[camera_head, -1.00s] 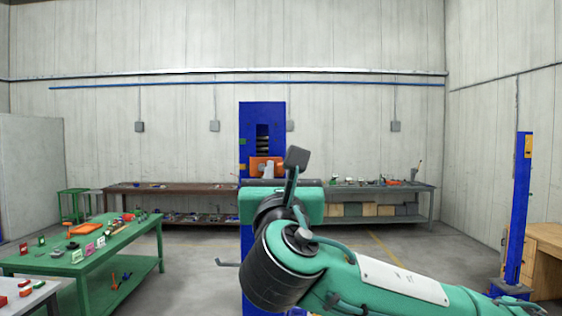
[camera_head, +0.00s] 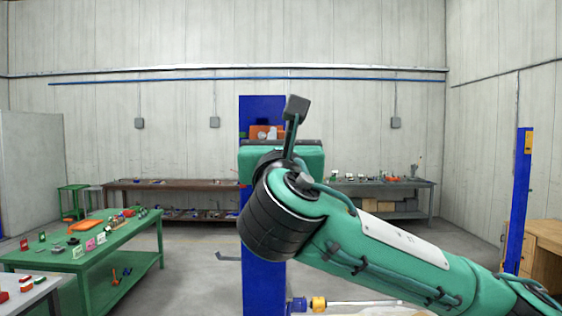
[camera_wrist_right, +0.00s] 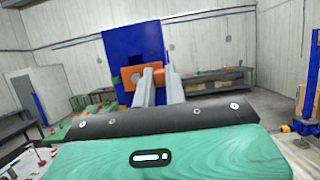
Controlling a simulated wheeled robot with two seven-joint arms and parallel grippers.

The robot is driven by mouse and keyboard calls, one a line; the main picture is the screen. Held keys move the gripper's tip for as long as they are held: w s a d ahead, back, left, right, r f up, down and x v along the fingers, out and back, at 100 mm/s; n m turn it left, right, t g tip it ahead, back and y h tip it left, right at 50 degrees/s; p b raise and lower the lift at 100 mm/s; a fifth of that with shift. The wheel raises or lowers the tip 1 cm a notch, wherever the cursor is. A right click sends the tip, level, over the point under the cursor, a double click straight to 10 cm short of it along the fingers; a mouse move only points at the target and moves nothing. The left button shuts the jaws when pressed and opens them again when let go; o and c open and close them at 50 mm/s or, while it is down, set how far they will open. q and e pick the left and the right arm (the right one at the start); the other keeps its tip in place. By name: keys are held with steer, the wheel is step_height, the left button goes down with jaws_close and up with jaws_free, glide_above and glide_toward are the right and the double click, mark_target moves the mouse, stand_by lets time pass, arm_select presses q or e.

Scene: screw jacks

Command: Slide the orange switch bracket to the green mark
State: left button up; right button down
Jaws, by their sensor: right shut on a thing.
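The orange switch bracket (camera_head: 257,132) sits on the front of a tall blue column (camera_head: 261,104), near its top, partly hidden behind my right arm. In the right wrist view the bracket (camera_wrist_right: 129,76) shows on both sides of my grey fingers. My right gripper (camera_wrist_right: 160,74) is shut on it. In the head view its fingers are mostly hidden by my wrist. A small green patch, perhaps the green mark (camera_wrist_right: 115,80), shows at the column's left edge beside the bracket; their exact alignment is unclear. My left gripper is not in view.
A green table (camera_head: 100,243) with small parts stands at the left. A brown bench (camera_head: 170,187) and a grey bench (camera_head: 385,186) run along the back wall. Another blue post (camera_head: 518,205) stands at the right. The floor between the green table and the column is mostly clear.

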steer(key=c, duration=1.7)
jaws_free()
steer(key=shift+r, duration=0.1)
steer(key=b+v, duration=0.8)
steer(key=v, duration=0.6)
steer(key=shift+w, duration=0.1)
